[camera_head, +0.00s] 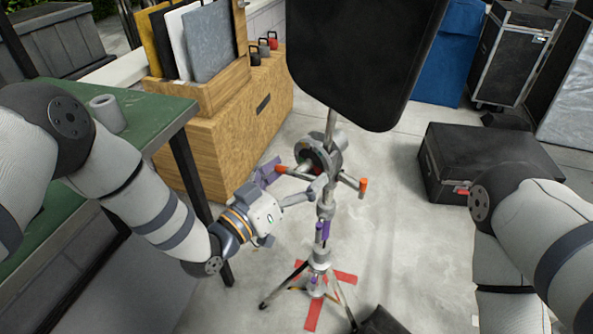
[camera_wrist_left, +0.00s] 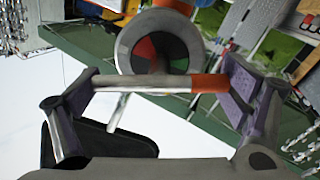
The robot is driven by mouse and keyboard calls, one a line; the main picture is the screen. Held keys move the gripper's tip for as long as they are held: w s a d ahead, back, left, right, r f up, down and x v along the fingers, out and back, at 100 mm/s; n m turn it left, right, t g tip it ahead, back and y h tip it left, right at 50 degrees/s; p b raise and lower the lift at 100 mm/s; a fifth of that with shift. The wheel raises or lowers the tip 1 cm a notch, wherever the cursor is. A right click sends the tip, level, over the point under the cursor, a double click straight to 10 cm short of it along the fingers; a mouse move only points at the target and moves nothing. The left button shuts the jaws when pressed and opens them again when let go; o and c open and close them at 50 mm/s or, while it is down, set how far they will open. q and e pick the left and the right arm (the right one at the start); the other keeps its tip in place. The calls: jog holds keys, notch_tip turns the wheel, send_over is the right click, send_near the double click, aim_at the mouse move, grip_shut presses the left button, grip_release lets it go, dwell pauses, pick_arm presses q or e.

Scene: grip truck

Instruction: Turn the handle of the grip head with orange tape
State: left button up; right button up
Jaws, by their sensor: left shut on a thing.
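The grip head (camera_head: 318,158) is a round grey metal clamp on an upright silver stand (camera_head: 322,215). Its bar-shaped handle has orange tape (camera_head: 281,169) at one end. My left gripper (camera_head: 293,181) is at this handle, on the left of the stand. In the left wrist view, the handle (camera_wrist_left: 145,83) lies crosswise between the purple-padded fingers of the left gripper (camera_wrist_left: 160,98), with its taped end (camera_wrist_left: 209,83) by the right finger. The left gripper is shut on the handle. A second orange-tipped bar (camera_head: 363,187) sticks out to the right.
A large black panel (camera_head: 360,55) hangs above the grip head. A wooden cabinet (camera_head: 225,130) and green-topped table (camera_head: 150,108) stand left. A black case (camera_head: 475,155) lies right. The stand's legs spread over red floor tape (camera_head: 314,315). Floor right of the stand is open.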

pick_arm(q)
jog(key=shift+r+m, duration=0.15)
jog(key=shift+m, duration=0.85)
jog(key=o, duration=0.9)
jog(key=v, duration=1.2)
